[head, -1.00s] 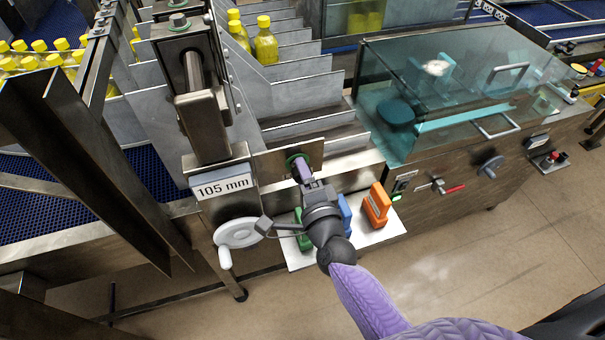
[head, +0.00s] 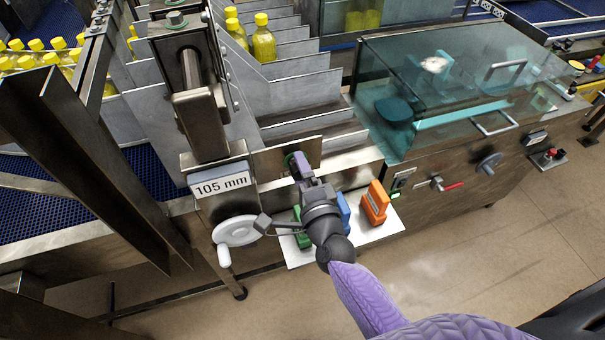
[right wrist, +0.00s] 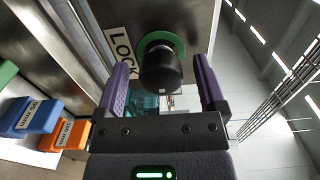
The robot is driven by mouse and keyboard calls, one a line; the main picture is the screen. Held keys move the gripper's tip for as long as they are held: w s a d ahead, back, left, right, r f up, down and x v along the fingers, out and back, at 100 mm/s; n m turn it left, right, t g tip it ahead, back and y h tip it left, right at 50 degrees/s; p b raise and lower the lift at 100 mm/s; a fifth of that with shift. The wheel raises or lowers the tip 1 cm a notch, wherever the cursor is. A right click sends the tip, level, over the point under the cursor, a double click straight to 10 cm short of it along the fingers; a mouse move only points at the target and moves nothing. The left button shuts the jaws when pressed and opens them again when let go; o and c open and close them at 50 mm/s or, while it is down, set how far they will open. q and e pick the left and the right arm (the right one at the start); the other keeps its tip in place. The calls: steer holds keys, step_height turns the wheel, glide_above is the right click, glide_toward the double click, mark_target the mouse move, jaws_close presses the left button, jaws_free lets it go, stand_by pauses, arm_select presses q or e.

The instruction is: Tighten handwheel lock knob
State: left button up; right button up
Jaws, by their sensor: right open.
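The lock knob (right wrist: 160,72) is a black cylinder on a green ring, beside a "LOCK" label (right wrist: 121,47), in the right wrist view. My right gripper (right wrist: 163,92) is open, with its purple fingers on either side of the knob. I cannot tell whether either finger touches it. In the head view the right gripper (head: 299,166) reaches the steel plate and hides most of the knob. A white handwheel (head: 237,231) with a crank handle sits at left, under a "105 mm" label (head: 221,181). My left gripper is not in view.
A white shelf (head: 305,257) below my right gripper holds green (head: 303,238), blue (head: 344,211) and orange (head: 375,204) blocks. A glass-covered machine (head: 440,90) stands at right. Metal lane dividers (head: 300,67) and yellow bottles (head: 263,40) lie behind. A steel post (head: 90,165) stands at left.

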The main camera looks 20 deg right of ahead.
steer(key=s, duration=1)
steer(key=shift+d+b, duration=0.2)
steer(key=shift+b, duration=0.2)
